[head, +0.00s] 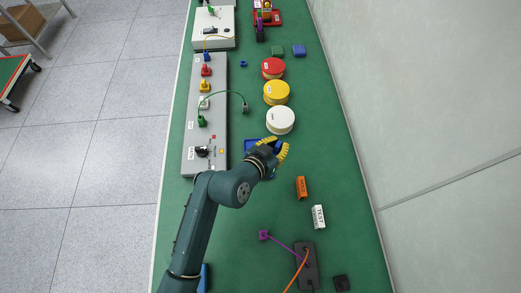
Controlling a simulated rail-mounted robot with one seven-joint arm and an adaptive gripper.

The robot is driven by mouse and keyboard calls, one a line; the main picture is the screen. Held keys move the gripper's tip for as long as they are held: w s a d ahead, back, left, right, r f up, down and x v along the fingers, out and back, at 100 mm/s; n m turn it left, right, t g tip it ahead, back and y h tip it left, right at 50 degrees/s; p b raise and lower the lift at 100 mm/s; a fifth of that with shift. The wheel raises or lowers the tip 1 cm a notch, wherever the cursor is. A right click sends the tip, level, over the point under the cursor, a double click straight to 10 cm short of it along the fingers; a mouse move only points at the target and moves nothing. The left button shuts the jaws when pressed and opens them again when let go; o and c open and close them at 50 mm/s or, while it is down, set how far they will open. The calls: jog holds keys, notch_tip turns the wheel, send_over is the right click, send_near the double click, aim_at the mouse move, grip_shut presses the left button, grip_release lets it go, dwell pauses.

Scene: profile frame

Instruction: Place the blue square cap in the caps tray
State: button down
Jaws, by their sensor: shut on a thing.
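A grey panel (217,140) with coloured plugs runs along the left. White (280,121), yellow (276,92) and red (272,68) round containers stand behind the gripper. An orange block (302,187) and a white TEST block (318,217) lie nearer. The bench's right strip is clear.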

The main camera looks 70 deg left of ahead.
jog(key=s+a+f+n+g+y+b, duration=0.1)
jog(key=s+a+f+n+b, duration=0.1)
jog(key=s+a+f+b, duration=0.3)
jog(key=f, duration=0.3)
jog(key=f+b, duration=0.1)
jog(key=f, duration=0.2)
jog(key=a+f+b, duration=0.1)
jog(key=f, duration=0.2)
jog(key=shift+w, duration=0.25)
jog(key=shift+f, duration=0.1)
jog(key=c, duration=1.1)
grip_release()
jog(key=shift+d, duration=0.1)
jog(key=p+v, duration=0.2)
jog(key=v, duration=1)
jog(key=shift+d, duration=0.1)
jog(key=shift+w, duration=0.1)
